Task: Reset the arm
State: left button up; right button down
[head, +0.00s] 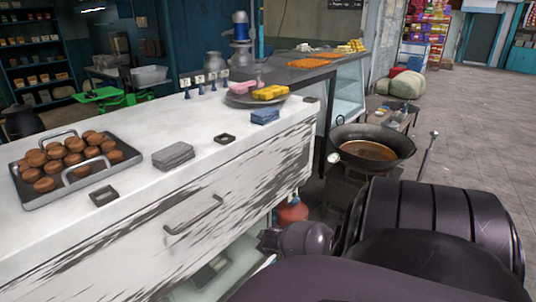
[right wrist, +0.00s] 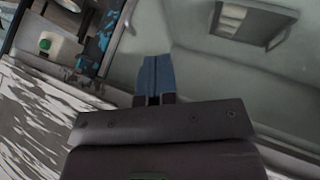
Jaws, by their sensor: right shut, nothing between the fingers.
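My right gripper (right wrist: 153,62) shows in the right wrist view with its two blue fingers together and nothing between them. Beyond the fingers is a pale, blurred surface. In the head view my dark right arm fills the lower right, in front of the counter's right end and below the wok; I cannot make out its fingertips there. My left arm and gripper are in neither view.
A white counter (head: 100,236) runs along the left, with a tray of round brown pieces (head: 36,202), grey cloths (head: 173,155) and a plate with yellow blocks (head: 270,92). A wok (head: 345,133) of brown liquid stands right of it. Open floor (head: 480,110) lies at right.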

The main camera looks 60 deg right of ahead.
jog(key=shift+a+r, duration=0.15)
jog(key=w+a+r+n+t+y, duration=0.2)
jog(key=a+n+t, duration=0.1)
jog(key=a, duration=0.9)
jog(key=w+a+r+n+t+y, duration=0.2)
jog(key=w+a+n+y, duration=0.1)
jog(key=a, duration=0.8)
jog(key=s+a+r+m+t+y, duration=0.1)
jog(key=s+a+r+m, duration=0.2)
jog(key=s+a, duration=0.9)
jog(key=shift+s+a+r+t, duration=0.25)
jog(key=shift+s+a+t, duration=0.1)
jog(key=shift+a, duration=1.7)
